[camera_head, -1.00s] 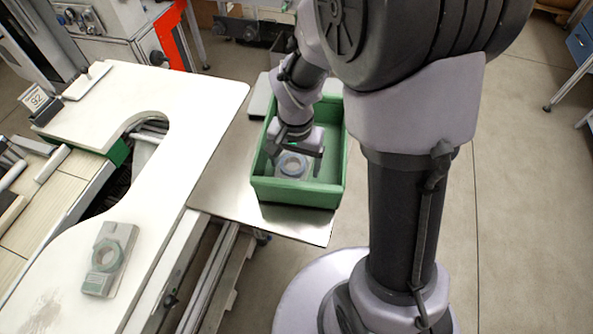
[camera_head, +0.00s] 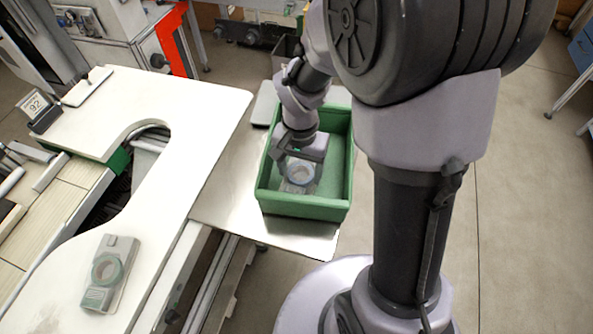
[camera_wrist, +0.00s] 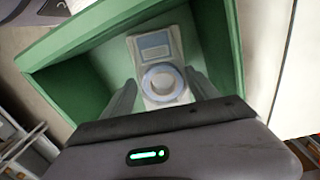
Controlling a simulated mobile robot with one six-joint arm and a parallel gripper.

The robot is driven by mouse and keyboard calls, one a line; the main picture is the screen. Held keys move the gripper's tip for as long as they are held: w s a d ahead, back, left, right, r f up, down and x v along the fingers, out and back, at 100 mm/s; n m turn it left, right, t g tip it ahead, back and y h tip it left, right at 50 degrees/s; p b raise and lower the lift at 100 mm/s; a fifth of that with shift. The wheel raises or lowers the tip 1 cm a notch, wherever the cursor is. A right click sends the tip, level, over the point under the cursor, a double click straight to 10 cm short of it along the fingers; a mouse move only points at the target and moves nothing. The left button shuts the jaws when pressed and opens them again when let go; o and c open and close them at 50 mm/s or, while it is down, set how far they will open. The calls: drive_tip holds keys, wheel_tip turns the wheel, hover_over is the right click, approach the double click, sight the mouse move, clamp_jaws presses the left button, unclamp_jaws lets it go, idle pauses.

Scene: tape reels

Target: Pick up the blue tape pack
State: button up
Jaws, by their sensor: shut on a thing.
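The blue tape pack (camera_head: 300,178) is a pale pack with a light blue ring. It is inside the green crate (camera_head: 305,207). In the wrist view the pack (camera_wrist: 157,49) shows a blue-grey label above the ring. My gripper (camera_wrist: 163,88) reaches down into the crate and is shut on the pack, one finger on each side of it. In the head view the gripper (camera_head: 298,168) partly covers the pack. Whether the pack touches the crate floor cannot be told.
The crate walls stand close around my gripper. The crate sits on a metal shelf (camera_head: 230,205) beside a white worktop (camera_head: 190,120). A second pack with a green ring (camera_head: 108,270) lies on the worktop. A number 92 sign (camera_head: 37,106) stands at the worktop's far left.

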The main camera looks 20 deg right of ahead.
sight(301, 173)
drive_tip(key=r, duration=0.2)
drive_tip(key=w+r, duration=0.1)
drive_tip(key=shift+d+p, duration=0.35)
drive_tip(key=shift+p, duration=0.05)
clamp_jaws()
drive_tip(key=r, duration=0.2)
drive_tip(key=s+r+p, duration=0.1)
drive_tip(key=shift+s+a+r, duration=0.1)
drive_tip(key=shift+a+r, duration=0.15)
drive_tip(key=shift+r, duration=0.1)
drive_tip(key=shift+w+r, duration=0.2)
drive_tip(key=shift+w, duration=0.1)
drive_tip(key=shift+o, duration=0.2)
unclamp_jaws()
drive_tip(key=shift+s+a, duration=0.15)
drive_tip(key=o, duration=1.3)
drive_tip(key=shift+r, duration=0.1)
